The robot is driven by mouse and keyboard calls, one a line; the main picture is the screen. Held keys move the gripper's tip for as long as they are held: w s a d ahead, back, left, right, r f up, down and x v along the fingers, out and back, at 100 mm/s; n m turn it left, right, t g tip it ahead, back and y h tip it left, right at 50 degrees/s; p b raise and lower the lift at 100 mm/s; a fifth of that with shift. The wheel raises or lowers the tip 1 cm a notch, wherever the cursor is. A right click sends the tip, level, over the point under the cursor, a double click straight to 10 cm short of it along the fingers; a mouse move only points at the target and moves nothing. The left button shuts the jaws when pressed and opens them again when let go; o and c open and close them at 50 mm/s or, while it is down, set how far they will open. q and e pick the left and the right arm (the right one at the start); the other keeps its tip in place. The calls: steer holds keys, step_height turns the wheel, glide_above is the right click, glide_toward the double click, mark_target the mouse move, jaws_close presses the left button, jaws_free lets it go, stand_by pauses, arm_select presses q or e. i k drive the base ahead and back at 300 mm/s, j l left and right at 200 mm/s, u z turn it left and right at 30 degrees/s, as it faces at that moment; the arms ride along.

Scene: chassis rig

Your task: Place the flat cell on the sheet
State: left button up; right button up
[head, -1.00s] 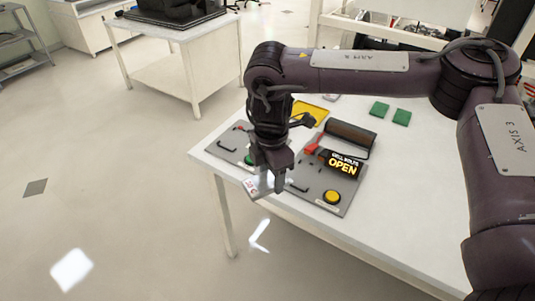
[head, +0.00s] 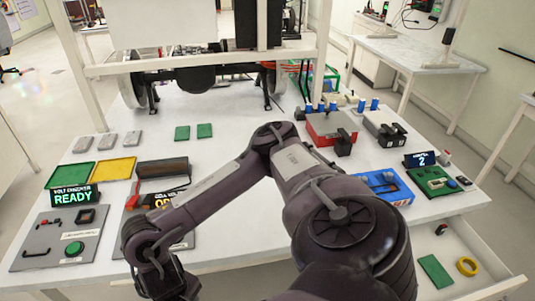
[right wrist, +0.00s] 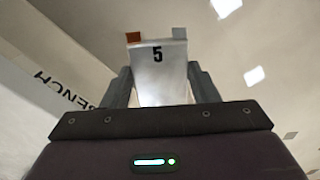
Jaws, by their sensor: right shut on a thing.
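In the right wrist view, my right gripper (right wrist: 160,90) is shut on a flat cell (right wrist: 158,82), silvery white and marked 5, with an orange tab and a grey tab at its far end. A yellow sheet-like piece (head: 112,169) and a green one (head: 69,176) lie at the table's left; I cannot tell which is the sheet. My left gripper is not in view.
Three grey flat pieces (head: 106,139) lie behind the sheets. A volt checker reading READY (head: 74,198) and a roller station (head: 162,168) stand in front. A red box (head: 330,126) and a blue tray (head: 382,187) are at the right.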

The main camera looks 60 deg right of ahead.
mark_target(436, 270)
steer(key=k+l, duration=1.5)
steer(key=l, duration=0.25)
steer(key=k+l, duration=0.75)
steer(key=l, duration=0.1)
